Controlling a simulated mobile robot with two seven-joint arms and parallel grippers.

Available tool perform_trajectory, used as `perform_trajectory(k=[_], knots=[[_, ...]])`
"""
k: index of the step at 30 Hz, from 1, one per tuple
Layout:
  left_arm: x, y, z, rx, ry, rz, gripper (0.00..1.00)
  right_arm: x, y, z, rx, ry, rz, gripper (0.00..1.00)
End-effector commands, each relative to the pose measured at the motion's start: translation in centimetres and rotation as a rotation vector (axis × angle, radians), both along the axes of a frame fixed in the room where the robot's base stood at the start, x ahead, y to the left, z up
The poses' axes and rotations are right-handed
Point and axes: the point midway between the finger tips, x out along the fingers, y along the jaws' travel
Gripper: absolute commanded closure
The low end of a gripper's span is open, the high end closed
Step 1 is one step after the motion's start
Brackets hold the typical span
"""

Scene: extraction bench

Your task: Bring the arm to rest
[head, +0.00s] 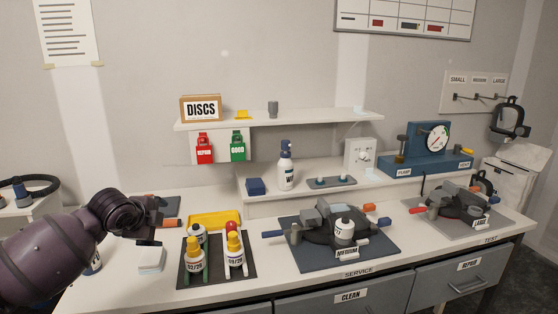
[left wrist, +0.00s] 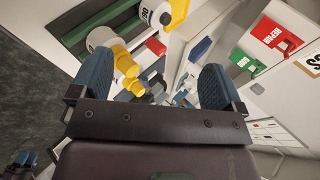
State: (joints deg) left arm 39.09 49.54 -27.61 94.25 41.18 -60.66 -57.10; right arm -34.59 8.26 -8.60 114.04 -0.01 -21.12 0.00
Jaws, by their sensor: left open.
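My left arm comes in from the left in the head view, over the left end of the white bench (head: 115,282). Its gripper (head: 168,234) is above the bench, left of the dark mat with bottles. In the left wrist view the two blue fingers of the left gripper (left wrist: 155,75) stand wide apart. No object is held between them; bottles and bench items show beyond.
A dark mat (head: 218,278) holds several capped bottles, with a yellow tray (head: 214,219) behind. A clamp fixture stands on a blue mat (head: 380,264) at the centre. A white pad (head: 151,260) lies below the gripper. A shelf (head: 300,119) runs along the wall.

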Motion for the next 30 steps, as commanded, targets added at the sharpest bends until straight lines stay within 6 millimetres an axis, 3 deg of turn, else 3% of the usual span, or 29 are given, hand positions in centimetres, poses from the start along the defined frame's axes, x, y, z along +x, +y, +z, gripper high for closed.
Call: perform_trajectory(k=[5, 13, 22, 30], knots=[[-1.6, -3.6, -3.1, -0.327, -0.121, 0.135, 0.06, -0.5, -0.1, -0.5, 0.001, 0.013, -0.003, 0.57], [-7.4, -6.7, -8.5, -0.809, -0.208, 0.305, 0.06, -0.2, 0.0, -0.2, 0.001, 0.006, -0.002, 0.57], [-15.8, -6.7, -14.6, -1.105, -0.234, 0.481, 0.06, 0.6, 0.2, 0.4, 0.003, -0.014, 0.002, 0.57], [-25.0, -4.9, -21.1, -1.139, -0.214, 0.682, 0.06, 0.7, 0.2, 0.5, 0.003, -0.015, 0.002, 0.57]])
